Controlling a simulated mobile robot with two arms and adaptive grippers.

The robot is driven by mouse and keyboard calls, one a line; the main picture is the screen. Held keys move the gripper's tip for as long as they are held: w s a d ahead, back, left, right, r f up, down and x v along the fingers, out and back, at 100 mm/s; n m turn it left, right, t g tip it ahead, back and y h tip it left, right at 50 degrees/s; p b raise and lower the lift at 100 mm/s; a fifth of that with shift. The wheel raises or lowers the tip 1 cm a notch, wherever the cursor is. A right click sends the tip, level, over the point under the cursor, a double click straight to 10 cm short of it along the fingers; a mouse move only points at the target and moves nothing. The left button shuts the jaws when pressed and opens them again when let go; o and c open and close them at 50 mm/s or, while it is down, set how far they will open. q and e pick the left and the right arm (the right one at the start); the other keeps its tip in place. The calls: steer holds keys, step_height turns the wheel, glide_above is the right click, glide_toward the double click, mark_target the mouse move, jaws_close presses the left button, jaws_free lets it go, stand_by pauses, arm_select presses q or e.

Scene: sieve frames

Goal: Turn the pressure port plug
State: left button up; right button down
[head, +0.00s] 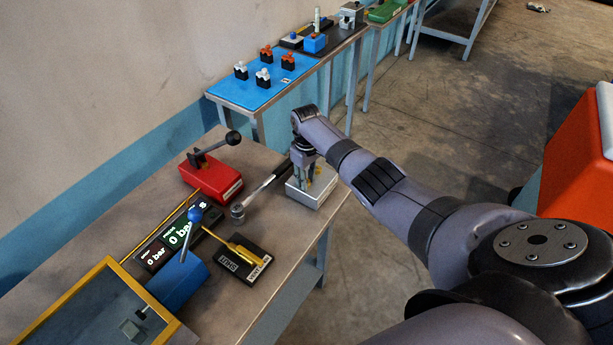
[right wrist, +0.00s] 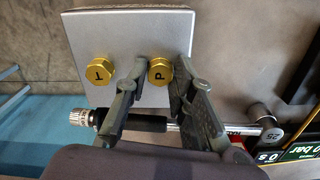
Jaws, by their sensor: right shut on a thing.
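The metal block (head: 318,198) is at the right edge of the bench; it fills the top of the right wrist view (right wrist: 125,38). Two brass hex plugs are on it: one marked P (right wrist: 159,72) and one marked T (right wrist: 98,70). My right gripper (right wrist: 164,66) has its fingers on either side of the P plug and is shut on it. In the head view my right gripper (head: 308,178) reaches down onto the block. The T plug stands clear beside the left finger. My left gripper is not in view.
A torque wrench (head: 262,187) lies close beside the block. A red box with a black lever (head: 213,180), pressure displays (head: 167,242), a blue lever box (head: 178,284) and a labelled black plate (head: 240,264) stand on the bench (head: 105,232). A blue-topped table (head: 238,94) is behind.

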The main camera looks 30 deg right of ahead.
stand_by(0.5)
steer(key=c, duration=1.3)
jaws_free()
steer(key=shift+c, duration=0.2)
steer(key=shift+r, duration=0.1)
step_height(320, 180, up, 12)
